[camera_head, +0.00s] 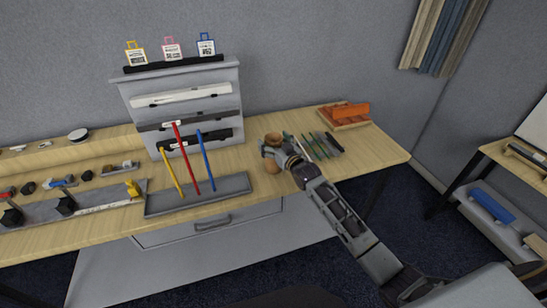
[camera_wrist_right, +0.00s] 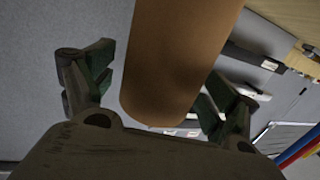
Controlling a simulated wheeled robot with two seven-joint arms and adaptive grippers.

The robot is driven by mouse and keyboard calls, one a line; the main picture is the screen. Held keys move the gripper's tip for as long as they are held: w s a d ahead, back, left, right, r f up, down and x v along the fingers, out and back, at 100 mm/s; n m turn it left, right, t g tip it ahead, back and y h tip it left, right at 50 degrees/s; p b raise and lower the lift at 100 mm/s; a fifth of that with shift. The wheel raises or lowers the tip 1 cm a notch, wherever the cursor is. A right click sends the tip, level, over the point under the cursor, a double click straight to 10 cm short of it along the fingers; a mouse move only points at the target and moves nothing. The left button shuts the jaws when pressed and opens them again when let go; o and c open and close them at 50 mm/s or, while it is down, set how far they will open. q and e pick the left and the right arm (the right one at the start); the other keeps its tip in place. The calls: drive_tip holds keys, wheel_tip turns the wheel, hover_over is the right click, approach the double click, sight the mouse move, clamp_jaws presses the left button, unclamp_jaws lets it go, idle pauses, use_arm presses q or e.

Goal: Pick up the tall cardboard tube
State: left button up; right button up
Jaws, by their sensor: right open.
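The brown cardboard tube (camera_head: 272,140) stands near the front of the wooden table, partly hidden behind my right gripper (camera_head: 280,155). In the right wrist view the tube (camera_wrist_right: 180,60) is a plain brown cylinder between the two spread fingers of my right gripper (camera_wrist_right: 155,90). Gaps show between the tube and each finger, so the gripper is open around it and not closed on it. My left gripper is not in view.
A grey tray (camera_head: 215,200) with yellow, red and blue rods stands left of the tube. Dark and green slim items (camera_head: 320,145) lie to its right, with an orange tray (camera_head: 345,122) behind. A grey rack (camera_head: 185,85) with tags stands at the back.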

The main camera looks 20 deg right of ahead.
drive_tip(key=c, duration=1.2)
drive_tip(key=shift+o, duration=0.2)
drive_tip(key=shift+r, duration=0.15)
wheel_tip(320, 180, up, 10)
drive_tip(key=b, duration=0.1)
idle(0.3)
